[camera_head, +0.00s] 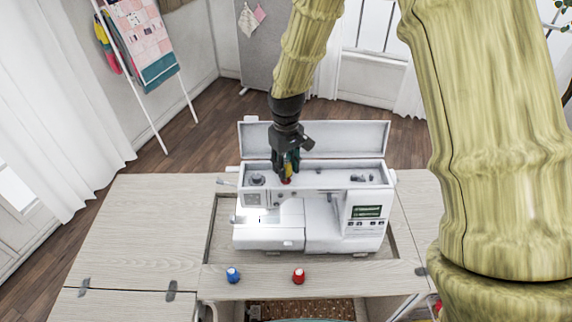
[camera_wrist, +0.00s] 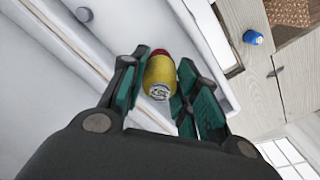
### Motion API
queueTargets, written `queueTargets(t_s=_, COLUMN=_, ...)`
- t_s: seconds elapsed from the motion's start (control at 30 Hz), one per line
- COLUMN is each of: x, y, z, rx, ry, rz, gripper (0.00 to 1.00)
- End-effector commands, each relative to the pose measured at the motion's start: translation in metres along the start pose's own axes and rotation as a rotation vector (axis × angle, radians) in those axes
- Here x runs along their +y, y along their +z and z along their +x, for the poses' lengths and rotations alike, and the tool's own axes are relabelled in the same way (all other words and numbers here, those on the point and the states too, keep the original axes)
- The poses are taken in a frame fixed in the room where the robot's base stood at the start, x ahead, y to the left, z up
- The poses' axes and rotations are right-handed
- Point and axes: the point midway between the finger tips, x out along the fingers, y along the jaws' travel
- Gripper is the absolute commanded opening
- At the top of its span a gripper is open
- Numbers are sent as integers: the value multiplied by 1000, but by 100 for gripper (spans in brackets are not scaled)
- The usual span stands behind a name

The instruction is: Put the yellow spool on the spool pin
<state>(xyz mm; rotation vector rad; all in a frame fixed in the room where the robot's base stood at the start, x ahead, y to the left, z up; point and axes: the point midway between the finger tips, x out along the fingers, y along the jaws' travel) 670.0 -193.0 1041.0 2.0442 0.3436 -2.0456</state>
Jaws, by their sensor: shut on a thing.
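The yellow spool (camera_wrist: 160,76) sits between the teal finger pads of my gripper (camera_wrist: 160,98) in the wrist view, its pale end facing the camera. Red shows at its far end; I cannot tell whether this is part of the spool. In the head view my gripper (camera_head: 287,166) points down over the top of the white sewing machine (camera_head: 318,208), left of its middle, shut on the spool (camera_head: 287,174), which is mostly covered. The machine's lid (camera_head: 345,138) is raised behind. I cannot make out the spool pin clearly, nor whether the spool touches the machine.
A blue spool (camera_head: 232,275) and a red spool (camera_head: 298,276) stand apart on the cabinet's front edge. The machine sits in the opening of the wooden cabinet top (camera_head: 140,225). The left leaf is clear. The raised lid stands close behind my gripper.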

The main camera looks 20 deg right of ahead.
Motion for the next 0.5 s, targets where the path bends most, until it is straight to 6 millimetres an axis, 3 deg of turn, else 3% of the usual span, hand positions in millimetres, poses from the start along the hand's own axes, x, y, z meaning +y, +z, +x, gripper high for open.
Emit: queueTargets(t_s=0.5, x=0, y=0, z=9, rx=-1, ry=0, rz=0, gripper=15)
